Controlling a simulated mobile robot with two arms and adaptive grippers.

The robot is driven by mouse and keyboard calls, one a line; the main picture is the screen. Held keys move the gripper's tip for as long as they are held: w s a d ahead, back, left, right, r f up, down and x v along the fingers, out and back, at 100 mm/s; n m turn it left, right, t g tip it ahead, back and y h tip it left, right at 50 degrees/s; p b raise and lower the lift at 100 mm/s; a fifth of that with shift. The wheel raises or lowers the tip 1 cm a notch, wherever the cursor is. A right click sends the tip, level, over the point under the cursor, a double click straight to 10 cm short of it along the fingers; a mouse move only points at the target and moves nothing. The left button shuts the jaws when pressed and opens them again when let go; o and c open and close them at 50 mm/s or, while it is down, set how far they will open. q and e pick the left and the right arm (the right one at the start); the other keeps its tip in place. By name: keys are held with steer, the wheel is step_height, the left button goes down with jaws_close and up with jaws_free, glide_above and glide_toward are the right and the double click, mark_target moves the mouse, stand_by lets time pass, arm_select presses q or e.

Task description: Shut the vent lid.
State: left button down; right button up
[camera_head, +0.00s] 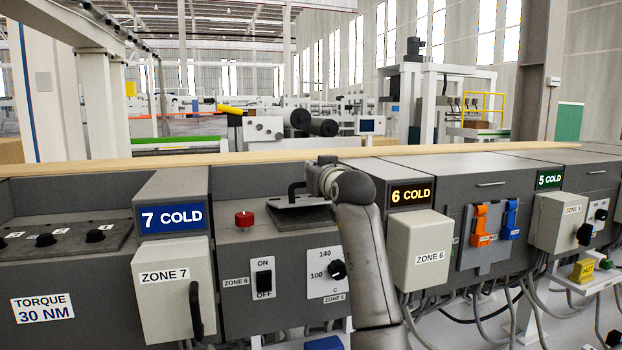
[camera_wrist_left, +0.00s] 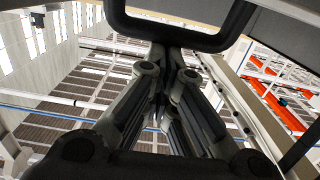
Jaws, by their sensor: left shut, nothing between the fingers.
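The vent lid (camera_head: 300,216) is a dark plate with a black bar handle (camera_head: 293,190), on the grey barrel cover between the 7 COLD and 6 COLD displays. It looks close to flat in the head view; I cannot tell whether a gap is left under it. My left gripper (camera_head: 322,172) is at the lid, just right of the handle, its fingers mostly hidden by my own wrist. In the left wrist view the fingers (camera_wrist_left: 163,62) are shut and empty. A black loop like the handle (camera_wrist_left: 180,40) crosses the top there, close to the fingertips; contact is unclear.
A red knob (camera_head: 244,219) stands left of the lid. The 7 COLD box (camera_head: 171,190) and 6 COLD box (camera_head: 411,185) flank it. Below are an ON/OFF switch (camera_head: 264,281) and a temperature dial (camera_head: 337,270). A tan ledge (camera_head: 230,158) runs behind.

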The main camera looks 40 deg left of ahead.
mark_target(314, 202)
arm_select(q)
steer(key=f+b, duration=0.1)
steer(key=f+y+b, duration=0.1)
steer(key=f+b, duration=0.1)
steer(key=shift+s+d+t, duration=0.2)
steer(key=shift+d+t, duration=0.1)
steer(key=shift+d, duration=0.1)
steer(key=shift+s+d+f+y+b, duration=0.1)
steer(key=shift+d+f+y+b, duration=0.15)
steer(key=shift+b, duration=0.45)
steer(key=shift+f+y+b, duration=0.15)
steer(key=shift+y+b, duration=0.1)
steer(key=shift+b, duration=0.1)
arm_select(e)
step_height(314, 202, down, 6)
steer(key=shift+w+a, duration=0.15)
steer(key=shift+a, duration=0.1)
